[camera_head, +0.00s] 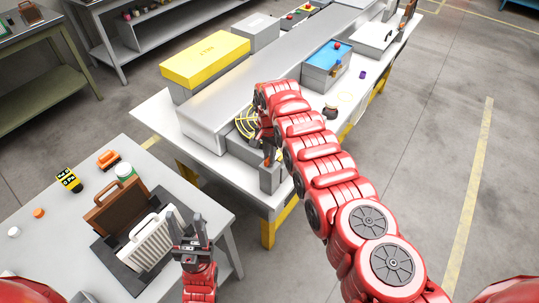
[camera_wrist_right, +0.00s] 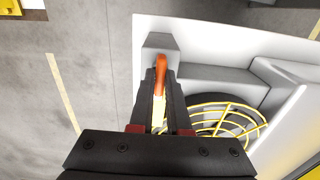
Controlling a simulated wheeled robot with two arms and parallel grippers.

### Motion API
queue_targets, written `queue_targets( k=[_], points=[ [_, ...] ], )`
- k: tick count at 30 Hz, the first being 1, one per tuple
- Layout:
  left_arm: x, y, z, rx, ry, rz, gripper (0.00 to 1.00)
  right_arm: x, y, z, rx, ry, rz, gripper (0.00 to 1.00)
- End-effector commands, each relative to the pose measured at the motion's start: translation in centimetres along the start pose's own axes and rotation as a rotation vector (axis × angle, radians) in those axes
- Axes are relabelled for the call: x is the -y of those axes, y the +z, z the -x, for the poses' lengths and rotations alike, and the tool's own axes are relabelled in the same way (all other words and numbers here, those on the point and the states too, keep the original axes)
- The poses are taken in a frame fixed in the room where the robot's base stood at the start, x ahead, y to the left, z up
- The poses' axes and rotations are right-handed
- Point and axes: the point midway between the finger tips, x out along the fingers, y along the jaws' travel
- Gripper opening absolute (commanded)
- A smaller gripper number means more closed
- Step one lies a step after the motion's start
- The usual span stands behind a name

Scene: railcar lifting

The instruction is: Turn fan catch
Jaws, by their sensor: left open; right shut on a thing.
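The fan (camera_head: 247,122) has a yellow round wire guard and sits at the near end of the long grey unit on the white table. It also shows in the right wrist view (camera_wrist_right: 228,118), right of my fingers. The fan catch (camera_wrist_right: 163,66) is an orange bent handle with a yellow part between my right fingers. My right gripper (camera_wrist_right: 160,105) is shut on the catch, beside a grey block. In the head view my right gripper (camera_head: 266,138) and arm partly cover the catch and the fan. My left gripper (camera_head: 188,228) is open and empty at the near table.
A white ribbed panel (camera_head: 152,243) and a brown case (camera_head: 116,210) stand on a dark tray close to my left gripper. A yellow-topped box (camera_head: 205,58) and a blue-topped box (camera_head: 327,64) flank the grey unit. Floor is clear at right.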

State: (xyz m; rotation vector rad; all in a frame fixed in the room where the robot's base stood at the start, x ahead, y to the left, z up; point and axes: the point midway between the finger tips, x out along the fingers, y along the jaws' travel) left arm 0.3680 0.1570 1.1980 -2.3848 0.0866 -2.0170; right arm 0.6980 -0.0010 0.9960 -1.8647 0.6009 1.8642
Motion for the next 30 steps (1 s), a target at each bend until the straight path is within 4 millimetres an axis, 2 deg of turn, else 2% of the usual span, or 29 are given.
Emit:
queue_targets(
  k=[8,14,20,30],
  points=[
    [0.0,0.1,0.5,0.000,0.000,0.000,0.50,0.0,0.1,-0.2,0.002,0.001,0.088,0.00],
    [-0.1,0.3,1.5,0.000,0.000,0.000,0.50,0.0,0.1,-0.4,0.002,-0.001,0.238,0.00],
    [-0.2,0.6,3.4,0.000,0.000,0.000,0.50,-0.1,0.1,-0.7,0.002,0.001,0.426,0.00],
    [-0.4,1.3,7.8,0.000,0.000,0.000,0.50,0.0,0.0,-0.7,-0.001,-0.001,0.749,0.00]
  ],
)
